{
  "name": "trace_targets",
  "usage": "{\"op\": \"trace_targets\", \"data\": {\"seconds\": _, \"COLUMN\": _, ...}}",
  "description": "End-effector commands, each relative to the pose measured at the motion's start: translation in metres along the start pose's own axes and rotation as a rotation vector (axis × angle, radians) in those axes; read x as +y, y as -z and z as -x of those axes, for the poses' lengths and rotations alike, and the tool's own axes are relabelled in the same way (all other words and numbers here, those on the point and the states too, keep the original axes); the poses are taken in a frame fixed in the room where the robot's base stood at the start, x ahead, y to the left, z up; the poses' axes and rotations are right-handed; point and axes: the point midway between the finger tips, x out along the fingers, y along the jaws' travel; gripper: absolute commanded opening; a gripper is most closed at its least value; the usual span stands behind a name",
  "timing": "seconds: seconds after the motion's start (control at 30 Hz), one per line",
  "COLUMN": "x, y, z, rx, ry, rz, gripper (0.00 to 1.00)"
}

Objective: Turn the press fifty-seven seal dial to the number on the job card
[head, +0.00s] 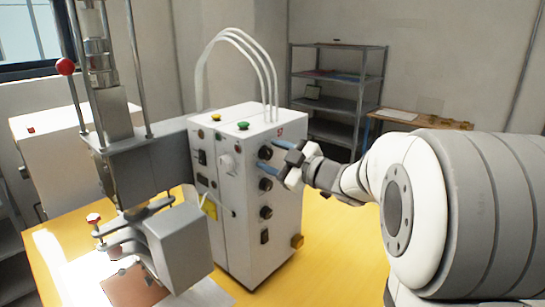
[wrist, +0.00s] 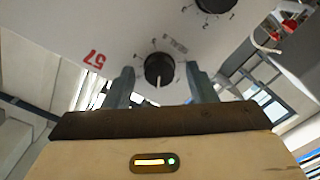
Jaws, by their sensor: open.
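The white press cabinet (head: 285,225) has a column of black dials on its right face. In the wrist view a red 57, upside down, is printed on this face (wrist: 120,30). Near it, a black dial (wrist: 159,66) with a white pointer line sits between my fingers; the line points down in the picture. My gripper (wrist: 161,80) is open, one finger on each side of the dial, with visible gaps. In the head view my gripper (head: 269,156) is at the upper dials. No job card is readable.
Below are more dials (head: 265,213) on the same face. A second dial (wrist: 213,4) shows at the wrist view's top. The press column (head: 110,120) stands left on the yellow table (head: 335,265). A grey shelf rack (head: 335,103) is behind.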

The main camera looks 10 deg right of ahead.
Motion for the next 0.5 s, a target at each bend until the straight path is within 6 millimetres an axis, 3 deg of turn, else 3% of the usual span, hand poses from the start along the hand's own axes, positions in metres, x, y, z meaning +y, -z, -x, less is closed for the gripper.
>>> {"op": "trace_targets", "data": {"seconds": 0.3, "x": 0.000, "y": -0.001, "z": 0.052, "rx": -0.002, "ry": -0.004, "rz": 0.000, "gripper": 0.51}}
{"op": "trace_targets", "data": {"seconds": 0.5, "x": -0.001, "y": -0.001, "z": 0.072, "rx": -0.002, "ry": -0.001, "rz": 0.000, "gripper": 0.51}}
